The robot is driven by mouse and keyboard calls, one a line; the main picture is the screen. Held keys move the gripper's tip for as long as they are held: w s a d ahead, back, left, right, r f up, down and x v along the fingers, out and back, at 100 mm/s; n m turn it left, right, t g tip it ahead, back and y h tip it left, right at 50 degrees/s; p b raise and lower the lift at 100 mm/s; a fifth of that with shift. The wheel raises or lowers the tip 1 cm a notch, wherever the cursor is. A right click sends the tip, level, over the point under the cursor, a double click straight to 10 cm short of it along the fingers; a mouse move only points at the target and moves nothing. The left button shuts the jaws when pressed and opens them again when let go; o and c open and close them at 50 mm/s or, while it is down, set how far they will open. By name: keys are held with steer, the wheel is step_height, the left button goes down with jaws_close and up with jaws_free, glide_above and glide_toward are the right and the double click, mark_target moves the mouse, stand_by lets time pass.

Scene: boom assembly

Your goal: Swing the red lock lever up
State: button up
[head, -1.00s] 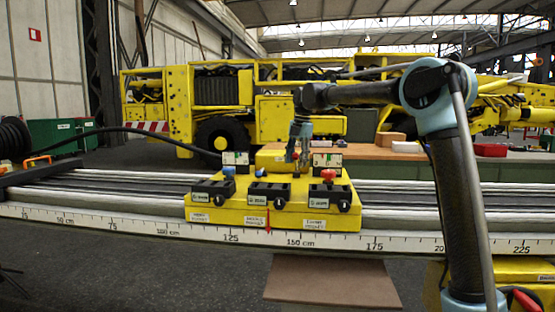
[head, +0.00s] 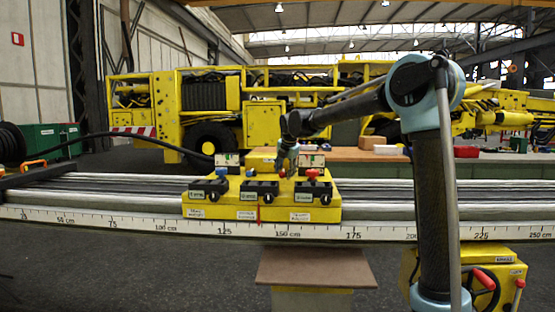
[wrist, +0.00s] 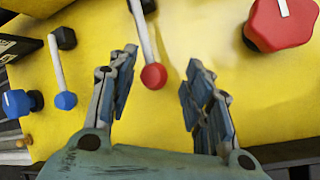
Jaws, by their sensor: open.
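The red lock lever (wrist: 153,76), a white rod with a red ball end, shows in the wrist view on a yellow surface. Its rod runs up to a dark pivot at the top edge. My gripper (wrist: 160,62) is open, with one finger on each side of the red ball and a gap on both sides. I cannot tell how far the ball is below the fingers. In the head view my gripper (head: 285,163) points down over the middle of the yellow box (head: 262,211); the lever is too small there to make out clearly.
A blue-balled lever (wrist: 65,100) and a blue knob (wrist: 20,102) lie left of my gripper. A large red knob (wrist: 281,24) sits to the upper right. The box stands on a rail with a scale (head: 400,233). A brown board (head: 315,268) is below it.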

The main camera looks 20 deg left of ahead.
steer(key=s+a+v, duration=0.1)
steer(key=v, duration=1.5)
step_height(320, 180, down, 3)
steer(key=s+a+n+t+h, duration=0.1)
steer(key=a+n+t+h, duration=0.2)
steer(key=t, duration=0.4)
steer(key=shift+n+g+y, duration=0.3)
steer(key=shift+n+y, duration=0.1)
steer(key=shift+n, duration=0.1)
steer(key=x, duration=1.1)
steer(key=shift+s+d+f, duration=0.1)
steer(key=shift+d+f, duration=0.05)
steer(key=shift+f, duration=0.05)
steer(key=s+f+v, duration=0.1)
steer(key=f+v, duration=0.1)
steer(key=v, duration=0.9)
steer(key=shift+s, duration=0.6)
